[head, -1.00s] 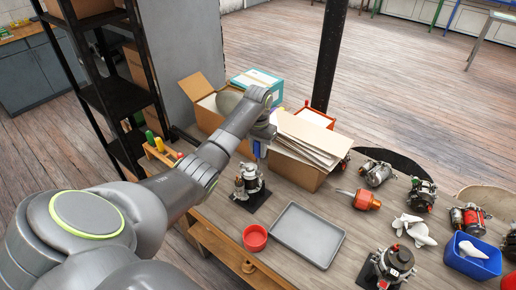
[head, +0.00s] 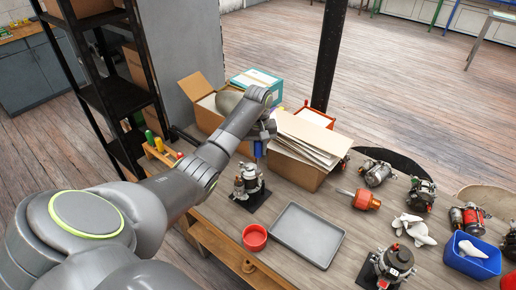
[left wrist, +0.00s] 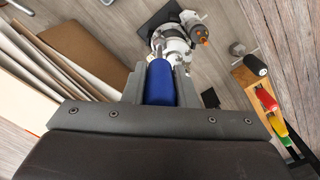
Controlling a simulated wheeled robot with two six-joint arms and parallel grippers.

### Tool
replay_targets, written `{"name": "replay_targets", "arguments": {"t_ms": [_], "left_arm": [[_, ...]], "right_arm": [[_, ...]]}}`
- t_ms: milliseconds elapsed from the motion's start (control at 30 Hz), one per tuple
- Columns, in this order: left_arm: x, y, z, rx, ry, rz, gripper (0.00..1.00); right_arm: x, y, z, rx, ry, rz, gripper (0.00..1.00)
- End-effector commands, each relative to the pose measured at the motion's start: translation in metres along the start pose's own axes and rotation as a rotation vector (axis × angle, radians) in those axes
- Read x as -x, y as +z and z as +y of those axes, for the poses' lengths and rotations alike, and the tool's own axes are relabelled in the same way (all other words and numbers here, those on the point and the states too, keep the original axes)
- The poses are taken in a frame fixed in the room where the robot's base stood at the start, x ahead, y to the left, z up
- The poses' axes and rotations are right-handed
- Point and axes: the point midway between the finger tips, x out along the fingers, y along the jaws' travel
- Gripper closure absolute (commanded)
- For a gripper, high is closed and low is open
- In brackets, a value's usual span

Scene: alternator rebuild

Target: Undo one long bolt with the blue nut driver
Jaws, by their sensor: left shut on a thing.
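My left gripper (head: 262,137) is shut on the blue nut driver (head: 258,149), which points down over the alternator (head: 250,183) on its black base plate. In the left wrist view the driver's blue handle (left wrist: 160,84) sits between the two fingers, and the alternator (left wrist: 176,40) lies just beyond its far end. The long bolts are too small to make out. My right gripper is not in view.
A cardboard box of papers (head: 296,162) stands close to the right of the driver. A tool rack (left wrist: 249,84) with coloured handles is on the other side. A red bowl (head: 255,238) and an empty grey tray (head: 307,234) lie in front. Another alternator (head: 388,266) stands further right.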

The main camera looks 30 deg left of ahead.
Motion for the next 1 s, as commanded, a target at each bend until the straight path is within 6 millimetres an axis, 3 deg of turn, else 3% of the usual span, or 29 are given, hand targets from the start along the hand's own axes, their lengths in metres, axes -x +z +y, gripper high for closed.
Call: {"name": "replay_targets", "arguments": {"t_ms": [1000], "left_arm": [[0.0005, -0.0016, 0.0021, 1.174, -0.001, 0.0, 0.97]], "right_arm": [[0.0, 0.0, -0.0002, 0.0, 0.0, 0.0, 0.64]]}}
